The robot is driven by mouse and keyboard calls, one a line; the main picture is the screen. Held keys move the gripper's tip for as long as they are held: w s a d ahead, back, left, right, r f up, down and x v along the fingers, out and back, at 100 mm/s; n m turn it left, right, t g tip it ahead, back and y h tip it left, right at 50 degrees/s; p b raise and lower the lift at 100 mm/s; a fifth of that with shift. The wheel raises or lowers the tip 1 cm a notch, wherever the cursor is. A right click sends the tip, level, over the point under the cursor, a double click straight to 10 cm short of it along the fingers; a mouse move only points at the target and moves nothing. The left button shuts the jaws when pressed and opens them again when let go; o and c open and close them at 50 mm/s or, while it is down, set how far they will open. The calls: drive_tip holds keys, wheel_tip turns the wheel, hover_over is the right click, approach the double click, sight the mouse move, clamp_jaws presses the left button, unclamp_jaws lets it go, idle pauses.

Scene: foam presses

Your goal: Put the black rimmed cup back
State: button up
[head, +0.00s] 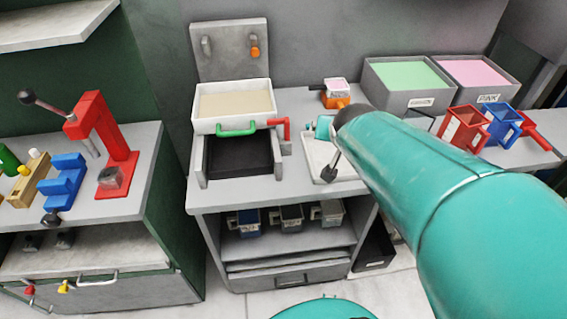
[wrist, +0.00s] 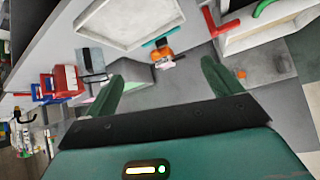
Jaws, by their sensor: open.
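A cup with a dark rim (wrist: 91,58) stands beside the red cup in the wrist view, and looks like the black rimmed cup. In the head view only part of its dark rim (head: 421,116) shows, beside my arm. A black cup (head: 291,217) also stands on the shelf under the middle bench; I cannot tell its rim. My gripper (wrist: 165,82) is open with nothing between its fingers, apart from the cups. In the head view my arm hides it.
Red (head: 464,128) and blue (head: 501,124) cups stand at the right, before the green foam bin (head: 409,79) and pink foam bin (head: 477,72). A white tray (head: 330,157) and orange device (head: 335,97) lie near my arm. A red press (head: 106,140) stands left.

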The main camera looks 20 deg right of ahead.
drive_tip(key=s+a+r+n+g+y, duration=0.1)
drive_tip(key=s+a+n+g+y, duration=0.2)
drive_tip(key=s+a+n, duration=0.3)
drive_tip(key=s+a+y, duration=0.1)
drive_tip(key=s+a, duration=0.4)
drive_tip(key=a, duration=0.4)
drive_tip(key=shift+s+n, duration=0.3)
drive_tip(key=shift+s, duration=0.1)
drive_tip(key=shift+c, duration=0.2)
